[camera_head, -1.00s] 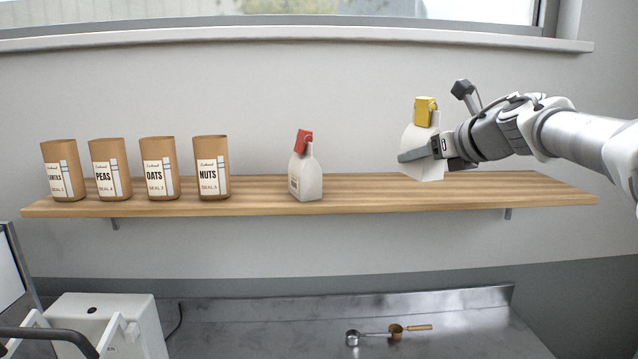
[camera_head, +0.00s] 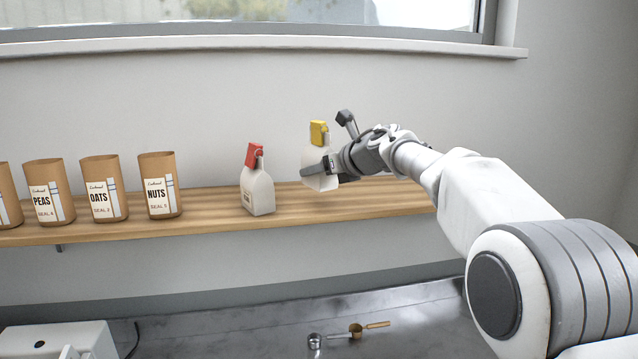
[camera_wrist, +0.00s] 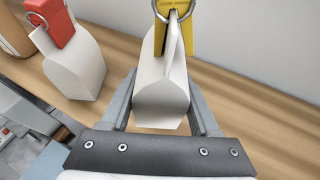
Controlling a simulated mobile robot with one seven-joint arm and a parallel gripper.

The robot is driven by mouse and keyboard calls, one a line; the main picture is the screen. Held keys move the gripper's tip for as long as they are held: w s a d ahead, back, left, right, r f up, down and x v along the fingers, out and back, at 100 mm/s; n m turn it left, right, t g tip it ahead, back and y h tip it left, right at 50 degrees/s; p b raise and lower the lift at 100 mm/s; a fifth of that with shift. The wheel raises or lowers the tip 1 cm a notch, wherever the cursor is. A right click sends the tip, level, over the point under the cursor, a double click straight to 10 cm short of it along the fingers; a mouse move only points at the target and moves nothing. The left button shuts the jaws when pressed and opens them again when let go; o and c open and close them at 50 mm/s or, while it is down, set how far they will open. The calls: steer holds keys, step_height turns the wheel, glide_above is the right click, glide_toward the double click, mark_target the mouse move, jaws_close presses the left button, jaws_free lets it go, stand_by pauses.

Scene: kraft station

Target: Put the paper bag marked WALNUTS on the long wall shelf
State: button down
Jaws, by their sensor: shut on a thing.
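A white paper bag with a yellow clip is in my gripper (camera_head: 318,172). The bag (camera_head: 314,158) is upright or nearly so, over the right part of the long wooden wall shelf (camera_head: 290,203). I cannot tell whether its base touches the shelf. In the wrist view my gripper (camera_wrist: 162,82) has one finger on each side of the bag (camera_wrist: 160,95), with the yellow clip (camera_wrist: 175,28) at its top. No lettering on this bag is readable. A second white bag (camera_head: 258,193) with a red clip stands on the shelf to the left; its label is too small to read.
Brown pouches marked NUTS (camera_head: 160,188), OATS (camera_head: 104,190) and PEAS (camera_head: 48,194) stand in a row on the left of the shelf. The shelf is clear to the right of the held bag. Measuring scoops (camera_head: 355,330) lie on the metal counter (camera_head: 250,335) below.

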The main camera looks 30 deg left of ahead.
mark_target(320, 186)
steer(key=shift+f+b, duration=0.35)
steer(key=shift+f, duration=1.6)
steer(key=shift+f, duration=0.1)
steer(key=shift+c, duration=0.6)
jaws_free()
steer(key=shift+f, duration=0.15)
steer(key=shift+r, duration=0.2)
steer(key=b+v, duration=0.3)
steer(key=v, duration=0.9)
steer(key=shift+f, duration=0.1)
